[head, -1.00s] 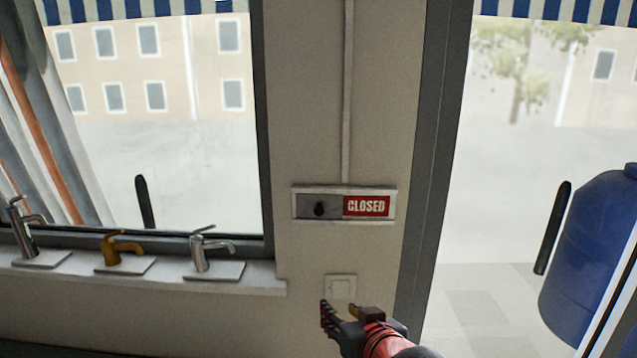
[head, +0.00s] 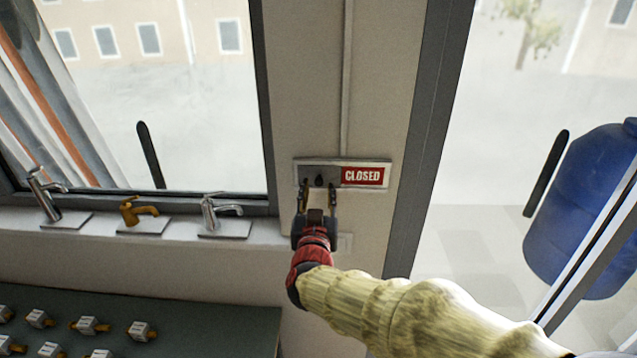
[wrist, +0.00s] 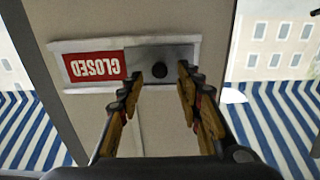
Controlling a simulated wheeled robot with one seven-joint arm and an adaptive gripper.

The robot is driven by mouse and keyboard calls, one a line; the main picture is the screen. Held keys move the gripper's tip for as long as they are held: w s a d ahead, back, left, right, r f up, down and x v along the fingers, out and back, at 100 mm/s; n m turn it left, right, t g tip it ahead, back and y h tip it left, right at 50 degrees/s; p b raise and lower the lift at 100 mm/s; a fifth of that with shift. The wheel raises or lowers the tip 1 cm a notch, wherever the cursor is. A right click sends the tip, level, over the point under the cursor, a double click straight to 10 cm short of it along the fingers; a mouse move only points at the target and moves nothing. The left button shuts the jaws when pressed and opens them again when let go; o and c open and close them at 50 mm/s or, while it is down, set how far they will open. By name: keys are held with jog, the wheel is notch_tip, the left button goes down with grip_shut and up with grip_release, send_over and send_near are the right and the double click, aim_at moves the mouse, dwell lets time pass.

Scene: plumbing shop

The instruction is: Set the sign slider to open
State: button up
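The sign (head: 342,160) is a light frame on the wall between the window and the glass door. Its red panel (head: 362,176) reads CLOSED on the right. A grey slider plate with a dark round knob (head: 319,179) covers the left part. In the wrist view the sign appears upside down, with the red panel (wrist: 95,66) at left and the knob (wrist: 159,56) near the middle. My gripper (head: 317,188) is just below the knob. Its fingers (wrist: 170,72) are open, one on either side of the knob in the wrist view. Contact cannot be made out.
Several faucets stand on the window sill, including a brass one (head: 140,214). A dark board (head: 190,322) with several small valves lies lower left. A blue tank (head: 578,212) stands beyond the glass at right.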

aim_at(319, 183)
jog(key=shift+w+d, duration=0.1)
jog(key=shift+w, duration=1.55)
jog(key=shift+c, duration=0.5)
jog(key=c, duration=0.8)
grip_shut()
